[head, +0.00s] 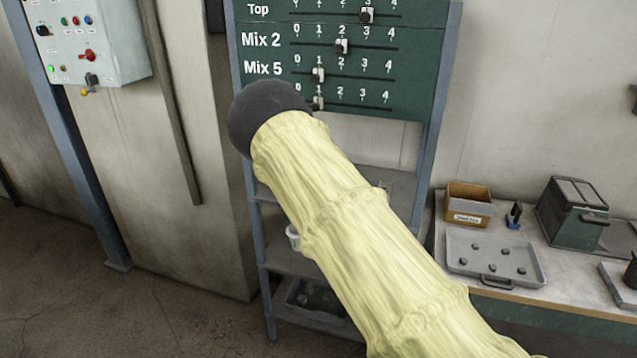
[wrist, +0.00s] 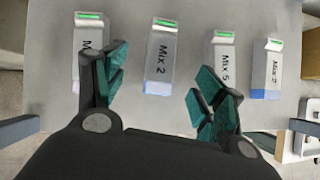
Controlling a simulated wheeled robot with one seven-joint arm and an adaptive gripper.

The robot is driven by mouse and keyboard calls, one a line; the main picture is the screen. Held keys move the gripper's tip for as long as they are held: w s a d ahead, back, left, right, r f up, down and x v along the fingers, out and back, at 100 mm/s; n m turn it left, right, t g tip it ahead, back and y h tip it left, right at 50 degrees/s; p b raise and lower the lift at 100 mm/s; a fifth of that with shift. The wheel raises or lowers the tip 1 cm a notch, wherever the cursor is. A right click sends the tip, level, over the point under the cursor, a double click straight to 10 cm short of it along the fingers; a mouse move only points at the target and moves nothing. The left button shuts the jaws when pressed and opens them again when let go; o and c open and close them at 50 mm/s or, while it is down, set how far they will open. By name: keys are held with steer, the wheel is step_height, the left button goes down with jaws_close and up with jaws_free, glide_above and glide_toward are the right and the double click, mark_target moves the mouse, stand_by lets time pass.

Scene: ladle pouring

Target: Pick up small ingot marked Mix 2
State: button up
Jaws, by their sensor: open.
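In the wrist view an ingot marked Mix 2 (wrist: 160,62) stands on a grey shelf, pale grey with a green strip at its top end and a blue lower end. My gripper (wrist: 163,80) is open and empty, its teal-padded fingers spread to either side of this ingot in the picture. I cannot tell how far off it is. Another blue-ended ingot (wrist: 267,70) stands at the right, its label hard to read. The head view hides my gripper and the ingots behind my yellow-sleeved arm.
An ingot marked Mix 5 (wrist: 222,52) stands between the two blue-ended ones. Another ingot (wrist: 87,50) at the left is partly covered by my left finger. In the head view a green slider board (head: 420,75) tops the shelf rack (head: 290,262); a tray (head: 530,262) lies on the right-hand table.

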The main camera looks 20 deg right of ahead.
steer(key=shift+s+d+f, duration=0.1)
steer(key=shift+s+d, duration=0.05)
steer(key=shift+d, duration=0.25)
steer(key=shift+d+f, duration=0.2)
steer(key=shift+w+f+p, duration=0.3)
steer(key=shift+w+f, duration=0.6)
steer(key=shift+f, duration=0.3)
steer(key=shift+s+d+p, duration=0.25)
steer(key=shift+d+p, duration=0.05)
steer(key=shift+p, duration=0.1)
steer(key=shift+d+f, duration=0.15)
steer(key=shift+p+x, duration=0.85)
steer(key=shift+x, duration=1.2)
steer(key=c, duration=1.4)
steer(key=shift+c, duration=0.7)
